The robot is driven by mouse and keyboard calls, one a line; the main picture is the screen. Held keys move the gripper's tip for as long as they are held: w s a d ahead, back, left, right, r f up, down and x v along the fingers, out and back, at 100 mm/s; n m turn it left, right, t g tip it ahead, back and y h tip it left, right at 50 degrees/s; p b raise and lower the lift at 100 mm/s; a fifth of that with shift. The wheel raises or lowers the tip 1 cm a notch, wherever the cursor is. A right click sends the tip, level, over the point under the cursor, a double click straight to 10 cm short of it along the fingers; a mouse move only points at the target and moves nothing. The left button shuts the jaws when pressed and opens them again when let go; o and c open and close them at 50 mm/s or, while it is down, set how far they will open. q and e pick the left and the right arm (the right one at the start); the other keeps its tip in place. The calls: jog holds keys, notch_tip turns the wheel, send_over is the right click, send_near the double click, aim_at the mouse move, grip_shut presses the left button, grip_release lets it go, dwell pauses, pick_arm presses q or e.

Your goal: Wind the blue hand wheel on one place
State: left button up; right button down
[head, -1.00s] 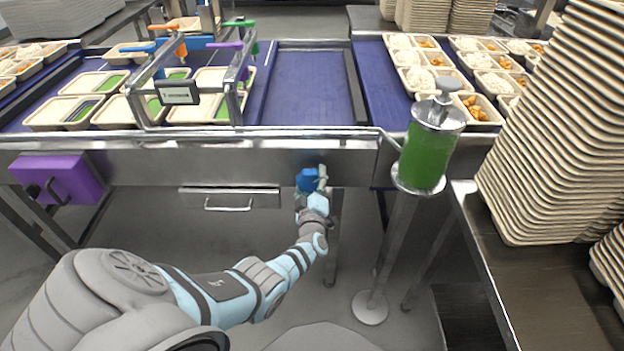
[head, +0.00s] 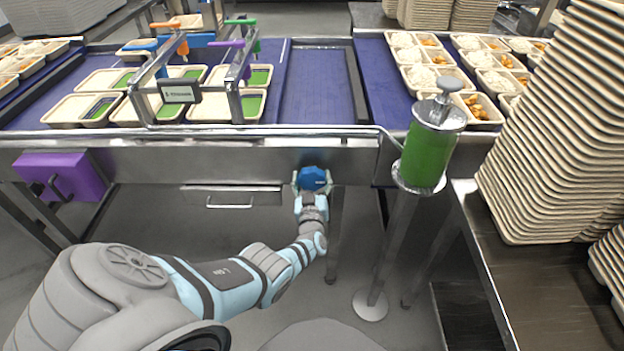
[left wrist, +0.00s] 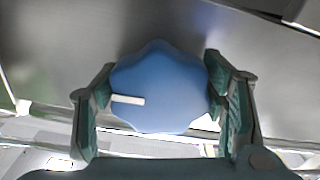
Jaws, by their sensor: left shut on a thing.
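The blue hand wheel (head: 314,178) sits on the steel front rail of the conveyor, a little right of the middle of the head view. In the left wrist view the wheel (left wrist: 165,88) is a scalloped blue knob with a white mark pointing left. My left gripper (head: 312,186) is shut on the wheel. In the left wrist view the gripper (left wrist: 163,100) has one green finger on each side of it. My right gripper is not in view.
Trays with green compartments (head: 85,110) stand on the blue belt (head: 318,80) under a steel frame with coloured nozzles. A green dispenser cylinder (head: 428,150) stands right of the wheel. A purple box (head: 62,176) is on the left, stacked trays (head: 550,140) on the right.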

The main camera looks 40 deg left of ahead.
pick_arm(q)
jog(key=shift+s+f, duration=0.1)
jog(key=shift+f, duration=0.1)
jog(key=o, duration=1)
jog(key=shift+o, duration=0.9)
jog(key=shift+r, duration=0.15)
jog(key=v, duration=1.2)
jog(key=shift+d, duration=0.1)
